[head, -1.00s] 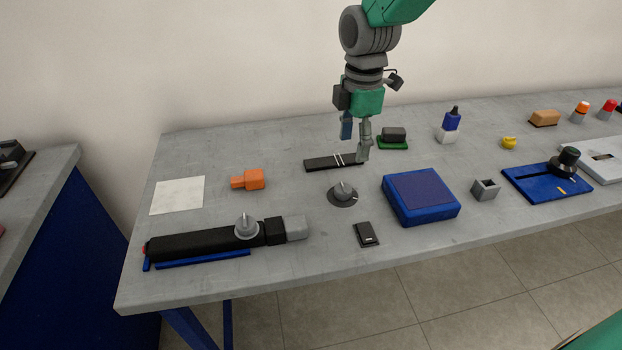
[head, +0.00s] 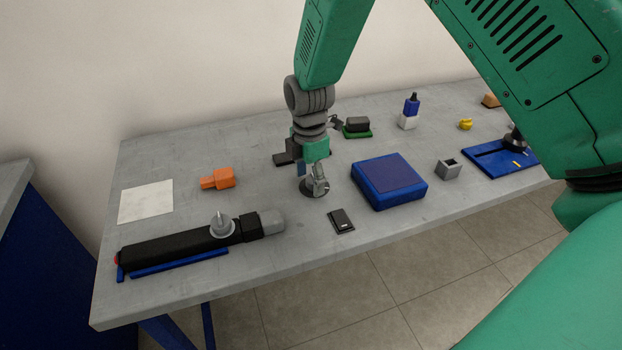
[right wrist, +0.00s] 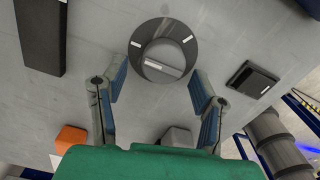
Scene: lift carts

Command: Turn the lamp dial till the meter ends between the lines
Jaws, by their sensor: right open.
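The lamp dial (head: 318,192) is a grey knob on a dark round base at the table's middle, partly covered by my right gripper in the head view. It also shows in the right wrist view (right wrist: 165,72), with pale marks on its ring. My right gripper (head: 312,181) is open and points down at the dial. In the right wrist view its fingers (right wrist: 158,82) stand apart on either side of the dial's near part. The dark meter bar (head: 281,159) lies behind the gripper, mostly hidden; its white lines do not show. My left gripper is not in view.
A black switch (head: 341,221) lies in front of the dial and a blue box (head: 389,182) to its right. A black torch-like cylinder (head: 180,240) with a grey knob (head: 221,225) lies front left. An orange block (head: 219,178) is behind it.

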